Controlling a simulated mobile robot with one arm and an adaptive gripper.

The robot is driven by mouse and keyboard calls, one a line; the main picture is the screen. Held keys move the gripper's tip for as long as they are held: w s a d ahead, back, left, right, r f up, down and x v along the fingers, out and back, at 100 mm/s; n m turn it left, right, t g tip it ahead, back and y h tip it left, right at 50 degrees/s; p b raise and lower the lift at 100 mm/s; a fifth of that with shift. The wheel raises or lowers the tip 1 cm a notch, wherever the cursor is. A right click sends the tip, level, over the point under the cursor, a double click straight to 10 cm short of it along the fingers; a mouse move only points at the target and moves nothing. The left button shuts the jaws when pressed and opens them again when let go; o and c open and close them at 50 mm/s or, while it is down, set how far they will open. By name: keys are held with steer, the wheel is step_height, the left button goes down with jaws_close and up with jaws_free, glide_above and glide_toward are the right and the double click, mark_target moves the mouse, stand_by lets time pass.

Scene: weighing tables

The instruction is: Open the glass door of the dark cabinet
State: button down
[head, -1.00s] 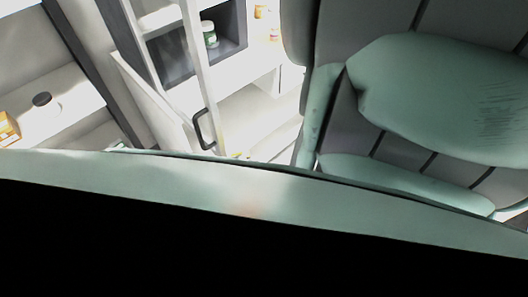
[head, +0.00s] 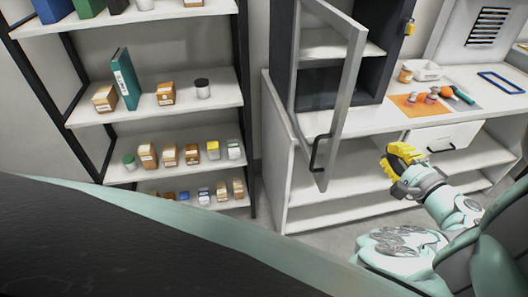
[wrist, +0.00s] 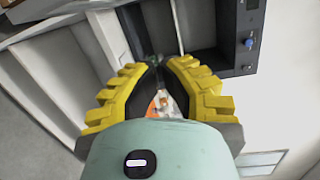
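The dark cabinet (head: 385,75) stands on the white counter in the head view. Its glass door (head: 335,95) has a light grey frame and stands swung out from the cabinet front, toward me, with the cabinet interior showing beside it. A black handle (head: 319,153) sits low on the door. My gripper (head: 387,163) has yellow fingers and is to the right of the handle, apart from it, before the counter. In the wrist view my gripper (wrist: 160,63) appears open with a narrow gap and nothing held. I cannot identify the door in the wrist view.
Shelving (head: 155,117) with boxes, jars and binders stands left. On the counter (head: 375,118), right of the cabinet, are an orange mat (head: 410,108), small containers, a white bowl (head: 423,70) and a blue frame (head: 500,82). A drawer (head: 455,135) is below.

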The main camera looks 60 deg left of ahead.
steer(key=s+a+r+n+g+y+p, duration=0.1)
steer(key=s+a+r+n+p, duration=0.1)
steer(key=a, duration=0.7)
steer(key=shift+s+a+r+p, duration=0.25)
steer(key=shift+s+r+p, duration=0.15)
steer(key=shift+s+p, duration=0.7)
steer(key=shift+w, duration=0.2)
steer(key=s+a, duration=0.4)
steer(key=s, duration=0.5)
steer(key=shift+s+a+g+p, duration=0.25)
steer(key=shift+a+g+p, duration=0.05)
steer(key=shift+p, duration=0.15)
